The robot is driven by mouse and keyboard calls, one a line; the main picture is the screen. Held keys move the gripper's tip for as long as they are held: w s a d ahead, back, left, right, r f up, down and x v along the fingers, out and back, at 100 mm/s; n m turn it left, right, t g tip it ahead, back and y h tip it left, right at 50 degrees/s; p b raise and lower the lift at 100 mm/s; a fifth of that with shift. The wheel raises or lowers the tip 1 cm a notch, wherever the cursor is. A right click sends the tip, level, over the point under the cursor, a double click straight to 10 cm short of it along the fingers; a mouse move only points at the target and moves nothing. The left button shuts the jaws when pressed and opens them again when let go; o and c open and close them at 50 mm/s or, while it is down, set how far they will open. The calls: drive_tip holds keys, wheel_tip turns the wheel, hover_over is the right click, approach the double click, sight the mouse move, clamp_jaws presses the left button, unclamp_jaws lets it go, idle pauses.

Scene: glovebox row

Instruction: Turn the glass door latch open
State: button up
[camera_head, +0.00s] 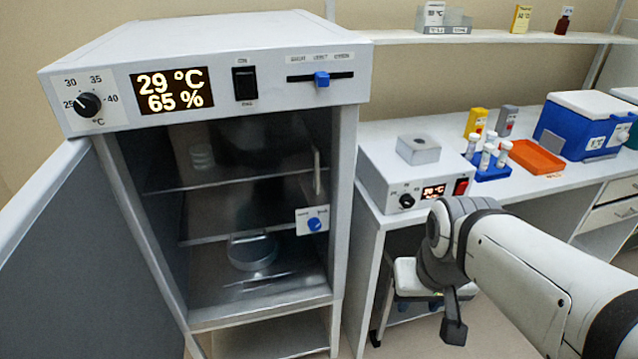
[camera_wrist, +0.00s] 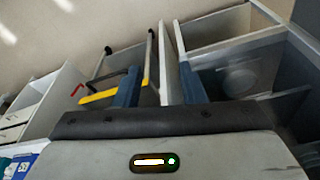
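The glass door latch is a blue knob (camera_head: 314,225) on a small white plate, at the right side of the incubator's front opening in the head view. The glass door (camera_head: 215,215) appears to cover the chamber; a pale vertical handle (camera_head: 317,172) stands above the latch. Which way the knob is set is too small to tell. My gripper (camera_wrist: 158,88) shows two blue fingers spread apart in the wrist view, with nothing held between them. I cannot make out the latch in the wrist view.
The incubator's solid outer door (camera_head: 65,255) stands open at the left. A bench (camera_head: 560,185) to the right holds a heater box (camera_head: 385,190), a blue tube rack (camera_head: 490,170), an orange tray (camera_head: 536,157) and a blue cooler (camera_head: 568,138).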

drive_tip(key=shift+o, duration=0.7)
drive_tip(key=shift+w+a+f, duration=0.1)
drive_tip(key=shift+w+f, duration=0.1)
drive_tip(key=shift+o, duration=1)
drive_tip(key=shift+t, duration=0.6)
drive_tip(key=w, duration=0.1)
drive_tip(key=w+f+b, duration=0.2)
drive_tip(key=shift+w+d+f, duration=0.25)
drive_tip(key=shift+w+d, duration=0.1)
drive_tip(key=shift+d, duration=0.05)
drive_tip(key=t+y+b, duration=0.5)
drive_tip(key=t+b, duration=0.8)
approach(315, 227)
drive_tip(key=w, duration=0.1)
drive_tip(key=x, duration=0.7)
drive_tip(key=shift+a+f, duration=0.15)
drive_tip(key=shift+c, duration=0.3)
